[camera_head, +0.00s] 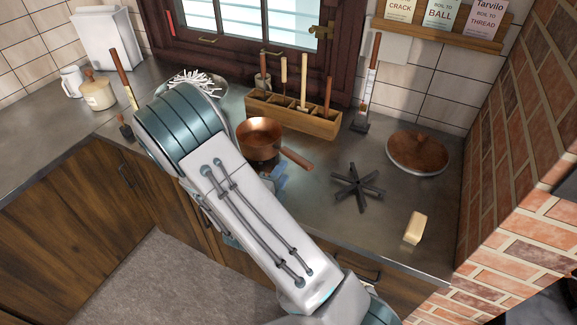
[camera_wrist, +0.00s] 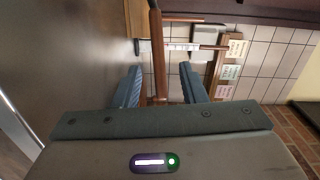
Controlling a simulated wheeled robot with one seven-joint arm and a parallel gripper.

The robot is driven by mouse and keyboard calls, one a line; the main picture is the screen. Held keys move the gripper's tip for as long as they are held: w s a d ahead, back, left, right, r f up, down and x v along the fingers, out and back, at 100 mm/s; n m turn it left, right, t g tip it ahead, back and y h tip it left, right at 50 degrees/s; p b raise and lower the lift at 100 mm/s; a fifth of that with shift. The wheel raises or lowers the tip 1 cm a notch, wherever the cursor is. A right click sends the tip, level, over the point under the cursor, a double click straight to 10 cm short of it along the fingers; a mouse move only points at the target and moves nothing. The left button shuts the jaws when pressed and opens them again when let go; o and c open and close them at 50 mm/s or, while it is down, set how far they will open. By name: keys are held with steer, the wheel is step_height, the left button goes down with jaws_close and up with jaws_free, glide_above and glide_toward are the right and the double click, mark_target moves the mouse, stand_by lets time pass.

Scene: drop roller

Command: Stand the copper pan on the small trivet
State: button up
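The copper pan (camera_head: 259,136) stands on the counter left of the trivet, its handle (camera_head: 297,158) pointing right and toward the front. The small dark star-shaped trivet (camera_head: 357,188) lies flat and empty on the counter. My gripper (camera_head: 276,179) is mostly hidden behind my arm, low by the pan's handle. In the wrist view my gripper (camera_wrist: 162,76) has its two blue fingers apart. A brown bar that looks like the pan's handle (camera_wrist: 158,62) runs between them, with a gap showing on each side.
A wooden rack (camera_head: 292,114) with several upright tools stands behind the pan. A round lid (camera_head: 417,152) and a butter-coloured block (camera_head: 415,228) lie right of the trivet, near the brick wall (camera_head: 520,140). Counter around the trivet is clear.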

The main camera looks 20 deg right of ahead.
steer(key=s+d+r+m+g, duration=0.3)
steer(key=s+m+g, duration=0.15)
steer(key=m, duration=0.45)
steer(key=s+d+r+m+g+y, duration=0.1)
steer(key=s+d+r+m+g, duration=0.2)
steer(key=s+m, duration=0.4)
steer(key=s+d+r+m+g, duration=0.25)
steer(key=s+m+g, duration=0.2)
steer(key=m, duration=0.55)
steer(key=s+a+r+m+t+y, duration=0.1)
steer(key=a+r+m+y, duration=0.3)
steer(key=m, duration=0.6)
steer(key=s+a+r+m+t+y, duration=0.2)
steer(key=s+a+r+m+y, duration=0.2)
steer(key=a+m+y, duration=0.3)
steer(key=m, duration=0.3)
steer(key=shift+s+r, duration=0.2)
steer(key=shift+r, duration=0.15)
steer(key=shift+d, duration=0.15)
